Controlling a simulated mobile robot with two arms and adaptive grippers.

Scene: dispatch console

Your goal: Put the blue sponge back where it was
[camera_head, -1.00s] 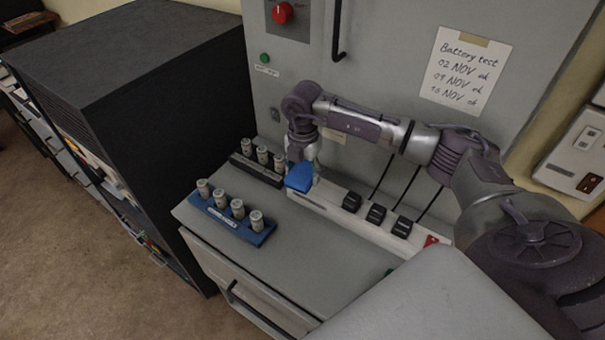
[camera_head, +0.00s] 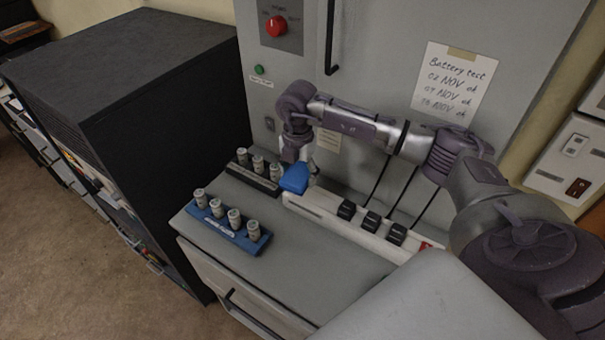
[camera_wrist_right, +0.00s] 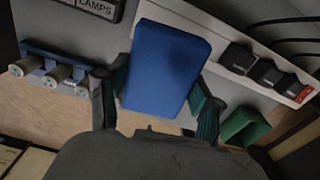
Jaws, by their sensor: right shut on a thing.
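The blue sponge (camera_head: 294,179) is held above the grey worktop, in front of the left end of the white power strip. My right gripper (camera_head: 303,165) is shut on it, reaching down from above. In the right wrist view the sponge (camera_wrist_right: 166,68) fills the space between the two fingers of the right gripper (camera_wrist_right: 157,95). Whether the sponge touches the strip or the worktop, I cannot tell. My left gripper does not show.
A blue rack (camera_head: 243,241) with several cylinders stands at the worktop's front left. A dark rack (camera_head: 236,172) with more cylinders is behind it. The white power strip (camera_head: 322,212) holds several black plugs.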

